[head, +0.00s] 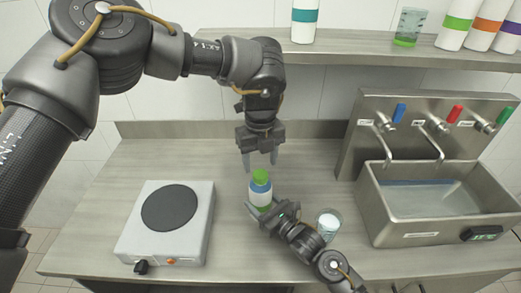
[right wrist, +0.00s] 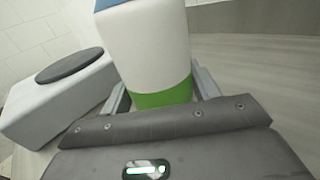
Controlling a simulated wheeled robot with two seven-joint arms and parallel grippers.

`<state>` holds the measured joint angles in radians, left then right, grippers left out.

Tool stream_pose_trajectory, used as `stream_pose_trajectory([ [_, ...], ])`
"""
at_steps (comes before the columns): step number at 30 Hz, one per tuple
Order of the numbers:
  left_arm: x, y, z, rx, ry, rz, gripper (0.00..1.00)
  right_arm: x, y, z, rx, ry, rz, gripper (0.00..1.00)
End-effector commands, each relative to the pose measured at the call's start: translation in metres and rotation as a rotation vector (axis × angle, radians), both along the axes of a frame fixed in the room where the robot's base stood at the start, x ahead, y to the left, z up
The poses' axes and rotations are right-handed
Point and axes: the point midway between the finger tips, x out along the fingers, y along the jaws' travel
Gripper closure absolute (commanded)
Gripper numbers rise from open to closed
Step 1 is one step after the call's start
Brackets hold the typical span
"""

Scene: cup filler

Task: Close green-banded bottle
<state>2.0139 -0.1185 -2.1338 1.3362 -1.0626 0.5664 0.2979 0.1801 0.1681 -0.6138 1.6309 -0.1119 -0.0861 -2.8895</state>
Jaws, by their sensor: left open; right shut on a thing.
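The green-banded bottle (head: 260,198) stands upright on the counter, with a white body, a green band low down and blue at the shoulder. A green cap (head: 260,175) sits on its top; I cannot tell how tight it is. My left gripper (head: 260,166) points down, open and empty, just above the cap with its fingers spread to either side. My right gripper (head: 260,210) is shut on the bottle's lower part. In the right wrist view the bottle (right wrist: 155,50) stands between its fingers at the green band, and the cap is out of frame.
A glass (head: 328,225) with white contents stands right of the bottle, close to my right arm. A hotplate (head: 190,235) is at left. A sink (head: 380,210) with several taps is at right. Banded bottles and a beaker (head: 408,27) with green liquid stand on the shelf.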

Motion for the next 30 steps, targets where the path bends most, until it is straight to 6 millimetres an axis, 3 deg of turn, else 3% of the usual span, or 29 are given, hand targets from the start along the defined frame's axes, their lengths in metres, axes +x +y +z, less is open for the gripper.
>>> stream_pose_trajectory([
  [9,-0.001,0.0,-0.036,0.001,0.001,-0.001,0.44,0.0,0.0,0.0,0.0,0.0,0.0,1.0],
  [21,0.0,0.0,-0.041,0.0,0.0,-0.001,0.45,0.0,0.0,0.0,0.0,0.0,0.0,1.0],
  [30,0.0,0.0,-0.041,0.0,0.0,-0.001,0.84,0.0,0.0,0.0,0.0,0.0,0.0,1.0],
])
